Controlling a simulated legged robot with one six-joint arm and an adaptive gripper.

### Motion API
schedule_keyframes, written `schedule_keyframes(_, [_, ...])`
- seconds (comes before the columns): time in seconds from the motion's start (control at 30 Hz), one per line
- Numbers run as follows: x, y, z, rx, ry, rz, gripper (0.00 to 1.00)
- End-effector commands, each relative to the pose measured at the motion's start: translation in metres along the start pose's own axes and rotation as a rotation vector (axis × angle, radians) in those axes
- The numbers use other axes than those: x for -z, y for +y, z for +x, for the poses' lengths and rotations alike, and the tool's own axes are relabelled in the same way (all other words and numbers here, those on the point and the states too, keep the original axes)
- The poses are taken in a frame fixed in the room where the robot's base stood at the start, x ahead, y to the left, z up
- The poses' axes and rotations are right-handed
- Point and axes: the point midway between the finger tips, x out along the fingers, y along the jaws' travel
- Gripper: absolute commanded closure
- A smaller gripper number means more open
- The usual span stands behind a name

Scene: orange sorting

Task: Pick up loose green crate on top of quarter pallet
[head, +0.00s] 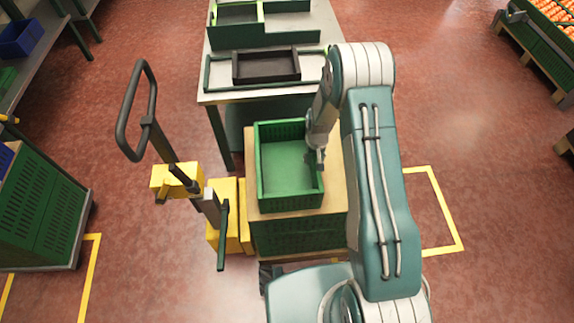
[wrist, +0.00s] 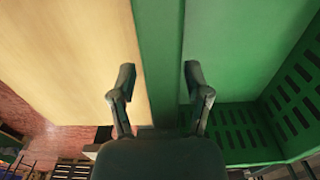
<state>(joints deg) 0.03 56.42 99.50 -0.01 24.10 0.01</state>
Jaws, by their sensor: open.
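The loose green crate (head: 292,200) is empty and sits upright on the wooden top of the quarter pallet stack (head: 335,205). My gripper (head: 318,158) is at the crate's right wall in the head view. In the wrist view, my gripper (wrist: 157,80) is open, with one finger on each side of the crate's wall (wrist: 157,45). The crate's inside (wrist: 225,60) is to the right and the tan top (wrist: 70,55) to the left. The fingers are not closed on the wall. My arm hides part of the stack's right side.
A yellow pallet jack (head: 180,180) with an upright handle stands left of the stack. Behind is a metal table (head: 225,97) with a dark tray (head: 265,66) and green crates. Another green crate stack (head: 40,215) is at left. Red floor is free at right.

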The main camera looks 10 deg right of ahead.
Motion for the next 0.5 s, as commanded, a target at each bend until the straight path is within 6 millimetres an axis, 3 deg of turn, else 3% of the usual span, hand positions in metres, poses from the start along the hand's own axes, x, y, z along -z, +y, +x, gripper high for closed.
schedule_keyframes(0.3, [0.0002, -0.0004, 0.0099, 0.000, 0.002, -0.001, 0.37])
schedule_keyframes(0.33, [0.0002, -0.0004, 0.0099, 0.000, 0.002, -0.001, 0.42])
schedule_keyframes(0.47, [0.0002, 0.0001, 0.0097, 0.000, 0.001, -0.001, 1.00])
schedule_keyframes(0.5, [0.0001, 0.0001, 0.0098, 0.000, 0.001, -0.001, 1.00])
